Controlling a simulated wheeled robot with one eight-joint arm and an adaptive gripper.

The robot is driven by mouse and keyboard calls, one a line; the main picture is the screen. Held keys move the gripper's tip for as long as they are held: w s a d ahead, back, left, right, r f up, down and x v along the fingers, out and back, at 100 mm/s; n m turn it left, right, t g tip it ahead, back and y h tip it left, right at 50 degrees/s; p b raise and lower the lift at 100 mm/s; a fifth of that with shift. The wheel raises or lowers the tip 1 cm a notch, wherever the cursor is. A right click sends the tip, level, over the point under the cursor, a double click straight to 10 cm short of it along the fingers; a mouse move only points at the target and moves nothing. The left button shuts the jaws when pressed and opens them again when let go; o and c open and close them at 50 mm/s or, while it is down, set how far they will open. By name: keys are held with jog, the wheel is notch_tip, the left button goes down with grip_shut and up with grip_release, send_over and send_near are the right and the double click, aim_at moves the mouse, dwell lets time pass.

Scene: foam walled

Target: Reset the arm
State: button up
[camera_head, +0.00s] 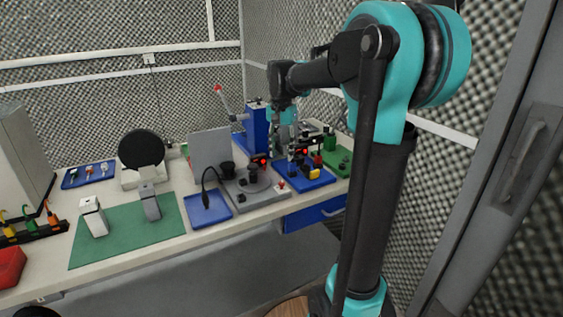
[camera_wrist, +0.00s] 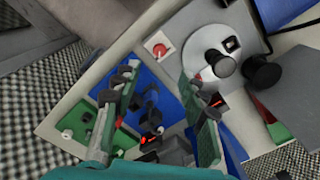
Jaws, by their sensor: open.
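My arm reaches from the right side of the head view over the back right part of the bench. My gripper (camera_wrist: 158,105) is open in the wrist view, with its two fingers apart and nothing held between them. In the head view, my gripper (camera_head: 290,145) hangs above the blue tray (camera_head: 309,178) at the right of the bench; its fingertips are small there and partly lost among the parts. In the wrist view, the blue tray (camera_wrist: 150,82) lies below and between the fingers, with small dark parts on it.
A blue column (camera_head: 257,130) stands close left of my gripper. A grey fixture (camera_head: 262,192) with black knobs sits left of the blue tray. A green tray (camera_head: 340,160) is at the right. A green mat (camera_head: 125,237) holds two small devices. Foam walls stand behind and right.

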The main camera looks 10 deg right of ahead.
jog(key=shift+r, duration=0.35)
jog(key=s+d+f+n+t, duration=0.2)
jog(key=s+f+n, duration=0.1)
jog(key=s+f, duration=0.8)
jog(key=s+d+f+n+t, duration=0.2)
jog(key=s+f+n, duration=0.1)
jog(key=s+f, duration=0.7)
jog(key=shift+s+f+n, duration=0.35)
jog(key=shift+s+n, duration=0.05)
jog(key=shift+s, duration=0.05)
jog(key=shift+d, duration=0.1)
